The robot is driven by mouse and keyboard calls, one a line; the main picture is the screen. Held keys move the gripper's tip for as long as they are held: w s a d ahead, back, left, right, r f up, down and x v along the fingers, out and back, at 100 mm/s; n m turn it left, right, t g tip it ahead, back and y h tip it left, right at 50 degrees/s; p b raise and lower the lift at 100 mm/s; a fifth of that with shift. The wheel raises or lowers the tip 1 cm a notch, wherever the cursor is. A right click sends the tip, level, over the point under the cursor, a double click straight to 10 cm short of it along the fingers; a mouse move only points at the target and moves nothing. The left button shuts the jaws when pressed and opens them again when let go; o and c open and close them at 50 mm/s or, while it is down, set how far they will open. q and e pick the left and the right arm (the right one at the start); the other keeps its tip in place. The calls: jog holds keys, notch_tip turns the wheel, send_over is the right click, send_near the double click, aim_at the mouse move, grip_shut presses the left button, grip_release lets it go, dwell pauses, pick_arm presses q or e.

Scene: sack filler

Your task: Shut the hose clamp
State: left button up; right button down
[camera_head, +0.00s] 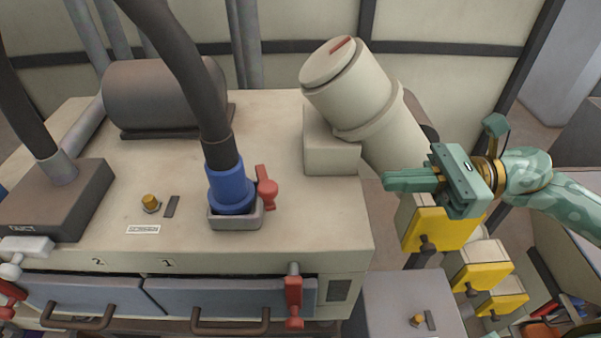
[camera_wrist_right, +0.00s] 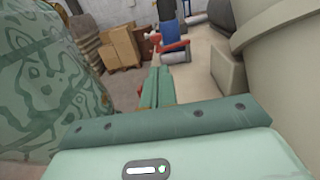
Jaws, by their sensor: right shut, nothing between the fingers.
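A thick dark hose (camera_head: 198,85) comes down into a blue collar (camera_head: 229,187) on the machine top, in the head view. Whether the clamp grips the hose is not clear. My green right gripper (camera_head: 388,181) is to the right of the lever, well apart from it, with its fingers together and empty, pointing left. Its fingers (camera_wrist_right: 156,82) also show together in the right wrist view. My left gripper is not in view.
A large cream cylinder (camera_head: 345,85) leans behind and left of the right gripper. Yellow-faced blocks (camera_head: 437,229) sit below it. A red latch lever (camera_head: 293,298) hangs on the machine front. The machine top between lever and gripper is mostly clear.

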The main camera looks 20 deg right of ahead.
jog(key=p+x, duration=0.1)
jog(key=x, duration=0.3)
jog(key=p+x, duration=0.2)
jog(key=x, duration=0.2)
jog(key=p+x, duration=0.1)
jog(key=x, duration=0.4)
jog(key=shift+s+a+r+p, duration=0.1)
jog(key=shift+s+r+p, duration=0.25)
jog(key=shift+s+r, duration=0.05)
jog(key=shift+w+a+f, duration=0.15)
jog(key=shift+a+f, duration=0.05)
jog(key=shift+a, duration=0.3)
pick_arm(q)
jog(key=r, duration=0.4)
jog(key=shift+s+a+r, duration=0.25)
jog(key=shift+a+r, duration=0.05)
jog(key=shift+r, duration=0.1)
pick_arm(e)
jog(key=shift+a, duration=0.1)
